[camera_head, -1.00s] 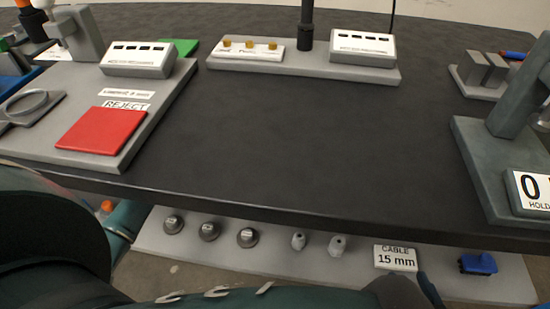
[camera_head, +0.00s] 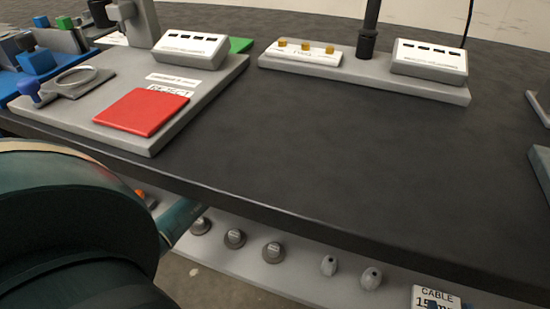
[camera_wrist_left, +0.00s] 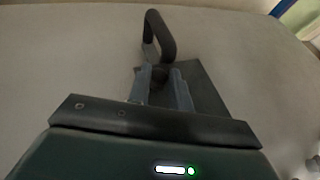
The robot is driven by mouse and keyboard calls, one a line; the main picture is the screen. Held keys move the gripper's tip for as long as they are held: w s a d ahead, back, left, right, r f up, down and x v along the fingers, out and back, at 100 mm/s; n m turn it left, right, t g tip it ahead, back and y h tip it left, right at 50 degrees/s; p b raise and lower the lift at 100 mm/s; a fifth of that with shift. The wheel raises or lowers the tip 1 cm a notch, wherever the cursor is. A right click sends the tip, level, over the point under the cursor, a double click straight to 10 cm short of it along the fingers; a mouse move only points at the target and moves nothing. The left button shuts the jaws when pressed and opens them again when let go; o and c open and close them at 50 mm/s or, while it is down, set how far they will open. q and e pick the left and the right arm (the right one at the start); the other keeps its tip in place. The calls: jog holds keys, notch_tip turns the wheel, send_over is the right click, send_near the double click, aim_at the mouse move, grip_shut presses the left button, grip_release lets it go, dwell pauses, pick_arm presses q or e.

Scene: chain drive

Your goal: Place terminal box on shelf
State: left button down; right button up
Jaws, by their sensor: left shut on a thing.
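In the left wrist view my left gripper (camera_wrist_left: 164,88) is shut on a dark thing with a looped handle (camera_wrist_left: 160,32). A dark grey flat-sided block (camera_wrist_left: 205,88) shows just behind the fingers. I cannot tell for certain that this is the terminal box, and the fingers hide the gripped part.
The black table (camera_head: 360,150) is clear in the middle. A grey board with a red reject pad (camera_head: 142,112) stands left, and a fixture with yellow knobs (camera_head: 305,50) at the back. Several knobs and a cable sign (camera_head: 436,296) are on the lower shelf.

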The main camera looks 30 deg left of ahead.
pick_arm(q)
jog(key=shift+w+r, duration=0.1)
jog(key=shift+r, duration=0.05)
jog(key=c, duration=1.7)
grip_release()
jog(key=shift+f, duration=0.35)
jog(key=o, duration=0.4)
jog(key=shift+r, duration=0.15)
